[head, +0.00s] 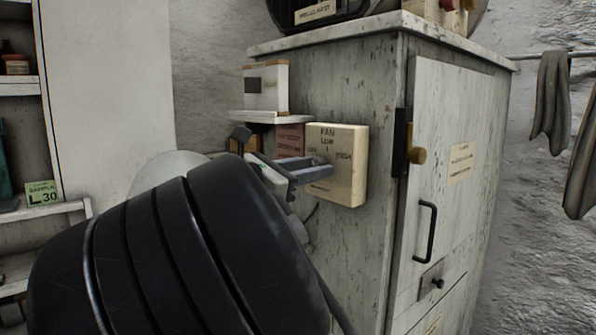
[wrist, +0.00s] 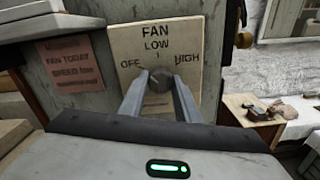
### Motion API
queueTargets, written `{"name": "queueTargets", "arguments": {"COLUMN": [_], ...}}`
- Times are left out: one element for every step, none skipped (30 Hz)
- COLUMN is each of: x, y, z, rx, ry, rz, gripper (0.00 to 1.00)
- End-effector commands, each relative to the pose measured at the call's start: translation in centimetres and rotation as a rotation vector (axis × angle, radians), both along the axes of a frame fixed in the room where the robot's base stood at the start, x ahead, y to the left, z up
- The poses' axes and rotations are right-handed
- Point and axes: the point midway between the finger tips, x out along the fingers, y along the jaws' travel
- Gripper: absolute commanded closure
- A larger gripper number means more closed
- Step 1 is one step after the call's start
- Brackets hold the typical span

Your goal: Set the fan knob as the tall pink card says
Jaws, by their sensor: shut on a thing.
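The fan control box (head: 347,172) is a cream box on the left side of the grey cabinet; in the wrist view its face (wrist: 190,35) reads FAN, with OFF at left, LOW at top and HIGH at right. The round dark knob (wrist: 159,80) sits between the two fingers of my gripper (wrist: 160,82), which is shut on it. The knob's pointer direction is not clear. The pink card (wrist: 75,66) is left of the box and reads FAN TODAY, SPEED and a small word I cannot make out. It also shows partly in the head view (head: 290,140).
A small shelf (head: 270,117) with a white box stands out above the card. The cabinet door has a black handle (head: 426,232) and a brass knob. In the wrist view, a bench (wrist: 250,112) with small items is at right.

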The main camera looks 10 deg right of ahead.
Motion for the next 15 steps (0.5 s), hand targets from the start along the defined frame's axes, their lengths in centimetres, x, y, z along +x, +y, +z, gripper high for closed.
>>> {"name": "queueTargets", "arguments": {"x": [-0.01, -0.01, 0.0, 0.01, 0.01, 0.0, 0.0, 0.0, -0.01, -0.01, 0.0, 0.01, 0.01, 0.01, 0.0], "y": [-0.06, -0.06, -0.01, -0.01, -0.02, -0.04, -0.04, -0.05, -0.05, -0.04, -0.02, -0.03, -0.05, -0.05, -0.03], "z": [-0.21, -0.24, -0.29, -0.31, -0.3, -0.29, -0.29, -0.31, -0.32, -0.35, -0.38, -0.38, -0.38, -0.38, -0.39], "rx": [0.024, 0.038, 0.056, 0.071, 0.085, 0.104, 0.118, 0.133, 0.152, 0.166, 0.18, 0.198, 0.211, 0.225, 0.242], "ry": [-0.038, -0.063, -0.096, -0.121, -0.145, -0.179, -0.204, -0.229, -0.262, -0.287, -0.31, -0.342, -0.365, -0.389, -0.418], "rz": [-0.001, -0.001, 0.0, 0.0, 0.0, 0.0, 0.0, 0.0, -0.001, 0.0, 0.0, 0.0, 0.0, 0.0, 0.0], "gripper": [0.93, 0.93, 0.93, 0.93, 0.93, 0.93, 0.93, 0.93, 0.93, 0.93, 0.93, 0.93, 0.93, 0.93, 0.93]}}
